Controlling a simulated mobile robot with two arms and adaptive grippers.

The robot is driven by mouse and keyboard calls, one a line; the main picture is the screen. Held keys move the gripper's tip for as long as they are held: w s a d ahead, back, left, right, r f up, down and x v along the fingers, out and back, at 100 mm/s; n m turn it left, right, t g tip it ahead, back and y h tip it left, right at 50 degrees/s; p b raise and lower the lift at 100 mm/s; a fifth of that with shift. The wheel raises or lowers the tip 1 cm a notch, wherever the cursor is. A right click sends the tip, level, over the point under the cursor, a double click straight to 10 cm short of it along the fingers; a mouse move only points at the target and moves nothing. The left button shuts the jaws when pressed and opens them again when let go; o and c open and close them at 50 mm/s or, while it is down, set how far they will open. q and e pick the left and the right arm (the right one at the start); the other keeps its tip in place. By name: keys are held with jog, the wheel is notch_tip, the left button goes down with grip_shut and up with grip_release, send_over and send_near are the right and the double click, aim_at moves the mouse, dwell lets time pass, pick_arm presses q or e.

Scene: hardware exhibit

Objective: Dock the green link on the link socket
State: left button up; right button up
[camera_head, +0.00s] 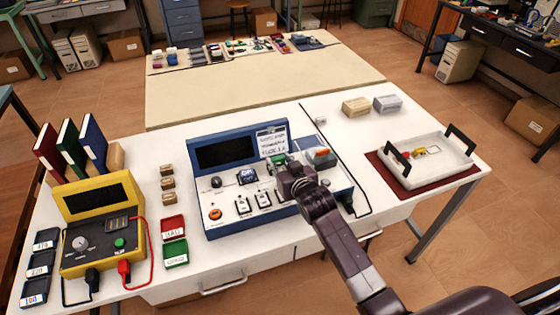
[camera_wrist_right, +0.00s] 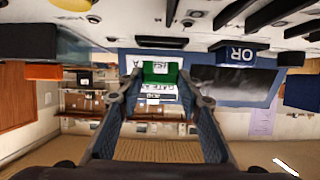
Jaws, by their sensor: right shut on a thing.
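The green link (camera_wrist_right: 160,70) sits between the fingertips of my right gripper (camera_wrist_right: 160,98) in the right wrist view. In the head view a bit of green (camera_head: 279,159) shows just behind my right gripper (camera_head: 292,178). This gripper is shut on the link, over the right half of the blue console (camera_head: 222,208). The link socket is not clearly seen; the gripper and forearm cover part of the console there. I cannot tell whether the link touches the console. My left gripper is not in view.
A grey and orange block (camera_head: 321,157) stands on the console close to the gripper's right. A white tray (camera_head: 447,166) with black handles sits further right. A yellow meter (camera_head: 97,190) is at the left. Two small boxes (camera_head: 356,107) (camera_head: 387,104) stand behind.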

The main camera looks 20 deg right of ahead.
jog(key=shift+f+b, duration=0.75)
jog(key=shift+f, duration=0.45)
dwell(0.5)
jog(key=o, duration=0.7)
jog(key=shift+c, duration=0.2)
jog(key=shift+p+v, duration=0.85)
jog(key=shift+p, duration=0.15)
jog(key=p+v, duration=0.5)
jog(key=v, duration=0.1)
jog(key=shift+s+r, duration=0.3)
jog(key=shift+p+v, duration=1.1)
jog(key=shift+v, duration=0.05)
jog(key=shift+s, duration=0.15)
